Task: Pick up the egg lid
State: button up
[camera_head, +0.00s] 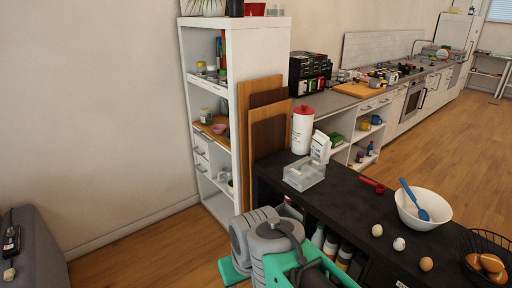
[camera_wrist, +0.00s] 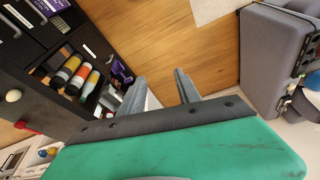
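A clear, box-shaped lid (camera_head: 304,174), which looks like the egg lid, rests on the left end of the dark counter (camera_head: 345,203) in the head view. I cannot make it out in the wrist view. My gripper (camera_wrist: 159,76) shows in the wrist view with its two grey fingers apart and nothing between them. It points down toward the wooden floor, away from the lid. In the head view my green and grey arm is at the bottom centre, in front of the counter and below the lid; the fingers cannot be made out there.
A white canister (camera_head: 302,130) and a white carton (camera_head: 320,147) stand behind the lid. A red scoop (camera_head: 373,186), a white bowl (camera_head: 423,209) with a blue spoon, loose eggs (camera_head: 377,230) and a wire basket (camera_head: 484,256) lie to the right. A white shelf (camera_head: 237,100) stands behind left.

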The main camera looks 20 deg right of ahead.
aim_at(302, 174)
jog(key=u, duration=0.1)
jog(key=i, duration=1.7)
jog(key=u, duration=0.1)
